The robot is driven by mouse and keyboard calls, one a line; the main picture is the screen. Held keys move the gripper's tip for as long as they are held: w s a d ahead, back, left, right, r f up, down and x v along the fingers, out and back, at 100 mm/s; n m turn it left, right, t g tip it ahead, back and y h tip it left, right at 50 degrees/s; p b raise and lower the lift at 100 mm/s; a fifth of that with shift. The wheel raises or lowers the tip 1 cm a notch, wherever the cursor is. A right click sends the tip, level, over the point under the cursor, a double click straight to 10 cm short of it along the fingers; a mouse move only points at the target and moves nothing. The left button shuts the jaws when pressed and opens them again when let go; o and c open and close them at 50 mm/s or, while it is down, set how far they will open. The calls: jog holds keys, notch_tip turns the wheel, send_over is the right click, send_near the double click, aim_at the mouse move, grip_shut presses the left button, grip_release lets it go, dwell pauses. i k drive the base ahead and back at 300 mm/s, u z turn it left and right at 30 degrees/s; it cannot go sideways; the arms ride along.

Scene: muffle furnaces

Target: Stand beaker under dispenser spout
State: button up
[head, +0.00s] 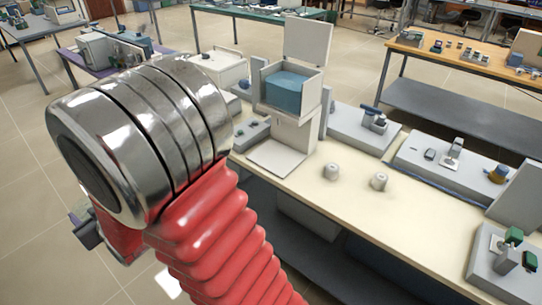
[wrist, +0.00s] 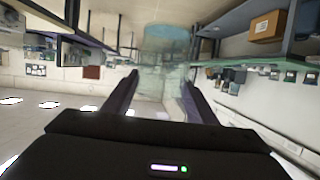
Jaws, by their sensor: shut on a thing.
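The dispenser (head: 291,92) is a white box with a blue tank inside and a raised lid. It stands on a column above a flat white base plate (head: 277,158) on the long bench. No beaker shows on that plate. In the wrist view, a clear, faintly bluish beaker (wrist: 163,62) is between the two dark fingers of my gripper (wrist: 160,82), which is shut on it. In the head view my arm covers much of the left side. The beaker cannot be made out there. The spout is too small to tell clearly.
Other tables stand behind.

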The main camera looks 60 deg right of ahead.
aim_at(279, 155)
jog(key=u, duration=0.1)
jog(key=i, duration=1)
jog(key=z, duration=0.1)
